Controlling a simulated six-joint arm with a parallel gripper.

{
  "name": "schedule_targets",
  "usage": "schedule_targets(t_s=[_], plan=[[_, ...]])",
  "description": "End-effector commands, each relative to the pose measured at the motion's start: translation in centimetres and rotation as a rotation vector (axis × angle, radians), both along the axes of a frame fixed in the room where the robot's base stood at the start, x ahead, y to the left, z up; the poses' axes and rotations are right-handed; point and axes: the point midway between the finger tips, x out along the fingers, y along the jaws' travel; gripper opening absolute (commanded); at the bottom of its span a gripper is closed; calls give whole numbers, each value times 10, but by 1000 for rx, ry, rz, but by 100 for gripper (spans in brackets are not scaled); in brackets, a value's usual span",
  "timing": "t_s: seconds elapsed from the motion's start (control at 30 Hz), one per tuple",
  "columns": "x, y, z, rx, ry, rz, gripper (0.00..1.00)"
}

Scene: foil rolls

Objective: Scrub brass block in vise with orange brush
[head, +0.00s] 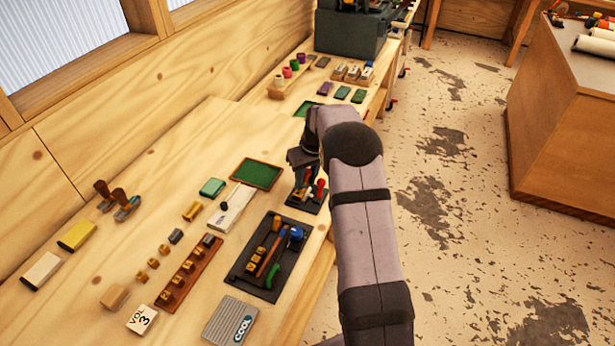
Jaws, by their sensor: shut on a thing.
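My gripper (303,162) is dark and hangs over the far right part of the near bench. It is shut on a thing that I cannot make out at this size. Just below it is a small dark stand (310,202) with upright tools, one with a red handle (320,188). My arm hides part of this spot. I cannot pick out the orange brush, the vise or a brass block in the vise for certain. A small brass-coloured block (192,211) lies on the bench left of my gripper.
A black tray (240,272) of tools, a green board (257,173), a brown strip with several small blocks (192,276) and a grey "COOL" box (231,321) lie on the near bench (75,300). A dark machine (350,32) stands behind. Open floor (470,280) lies right.

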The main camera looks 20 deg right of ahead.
Motion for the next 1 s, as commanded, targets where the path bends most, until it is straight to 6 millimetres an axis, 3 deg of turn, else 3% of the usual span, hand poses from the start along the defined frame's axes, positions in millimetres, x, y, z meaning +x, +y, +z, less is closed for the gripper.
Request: schedule_targets(t_s=[0.6,0.73,1.0], plan=[[-40,41,-1,2,1,1,4],[-38,39,26,-1,-6,-1,4],[-39,39,48,0,-1,-1,4]])
